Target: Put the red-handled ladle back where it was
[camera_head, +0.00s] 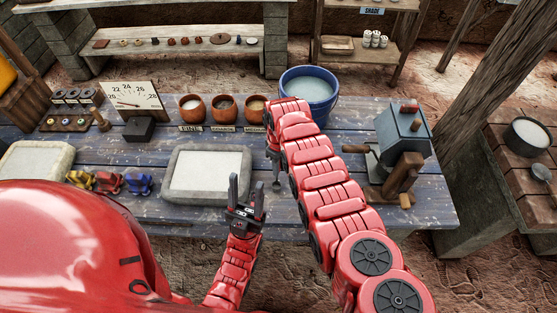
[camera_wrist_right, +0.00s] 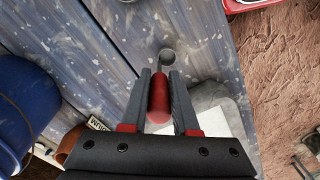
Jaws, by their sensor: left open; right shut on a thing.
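The ladle's red handle (camera_wrist_right: 158,97) is between the fingers of my right gripper (camera_wrist_right: 161,80) in the right wrist view. Its small grey metal cup (camera_wrist_right: 167,57) shows past the fingertips, over the blue table (camera_wrist_right: 95,60). In the head view my right arm's hand is over the table, between the white slab tray (camera_head: 167,195) and the blue bucket (camera_head: 310,88); the arm hides much of that spot. I cannot tell whether the cup touches the table. My left gripper (camera_head: 247,195) is open and empty at the table's front edge, in front of the tray.
Three terracotta bowls (camera_head: 192,108) with labels stand left of the bucket. A grey cranked machine (camera_head: 403,135) stands on the right. A dial board (camera_head: 133,98) and small coloured items (camera_head: 108,183) are on the left. Table between bucket and machine is partly clear.

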